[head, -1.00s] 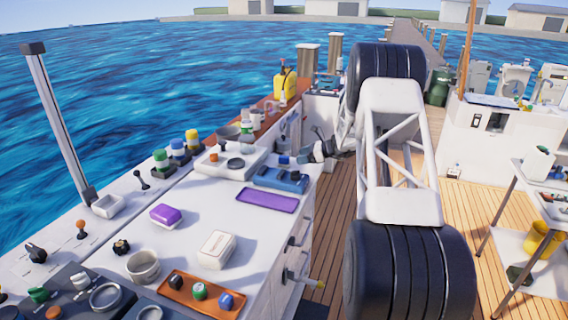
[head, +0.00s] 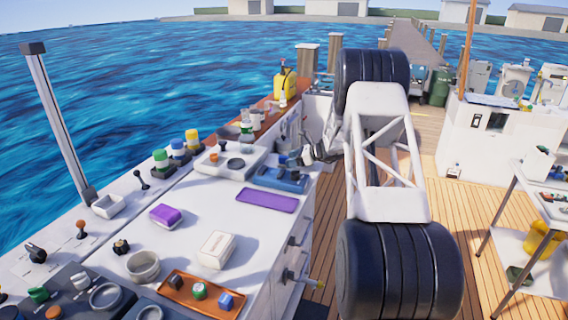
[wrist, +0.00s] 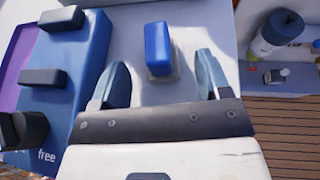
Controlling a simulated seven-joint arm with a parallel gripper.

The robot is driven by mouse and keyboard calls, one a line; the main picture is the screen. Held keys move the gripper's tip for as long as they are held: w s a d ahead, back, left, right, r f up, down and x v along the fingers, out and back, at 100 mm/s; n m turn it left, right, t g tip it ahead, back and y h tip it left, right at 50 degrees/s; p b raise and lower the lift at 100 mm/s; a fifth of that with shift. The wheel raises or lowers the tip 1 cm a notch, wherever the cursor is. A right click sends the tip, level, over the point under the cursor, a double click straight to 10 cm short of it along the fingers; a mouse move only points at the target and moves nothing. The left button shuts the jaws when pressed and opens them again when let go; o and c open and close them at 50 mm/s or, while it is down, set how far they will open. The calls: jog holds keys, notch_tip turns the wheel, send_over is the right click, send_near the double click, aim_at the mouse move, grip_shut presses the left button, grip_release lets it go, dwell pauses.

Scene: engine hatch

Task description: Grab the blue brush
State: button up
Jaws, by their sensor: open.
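The blue brush (wrist: 158,46) is a small blue block with a pale edge along its bottom. In the wrist view it lies on the white worktop, between and slightly beyond my gripper's fingertips. My gripper (wrist: 161,72) is open and empty, with one finger on each side of the brush's near end. I cannot tell whether either finger touches it. In the head view my gripper (head: 296,158) is at the far right of the worktop, just beyond the blue tray, and the brush is hard to make out beside it.
The blue tray (head: 280,179) with black blocks stands close by; in the wrist view it is left of my gripper. A purple mat (head: 267,200) lies nearer. A white box with knobs (head: 229,163) is to the left. Bottles (wrist: 277,33) stand beyond the worktop's right edge.

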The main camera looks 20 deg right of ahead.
jog(key=shift+x, duration=1.1)
jog(key=shift+c, duration=0.3)
jog(key=c, duration=1)
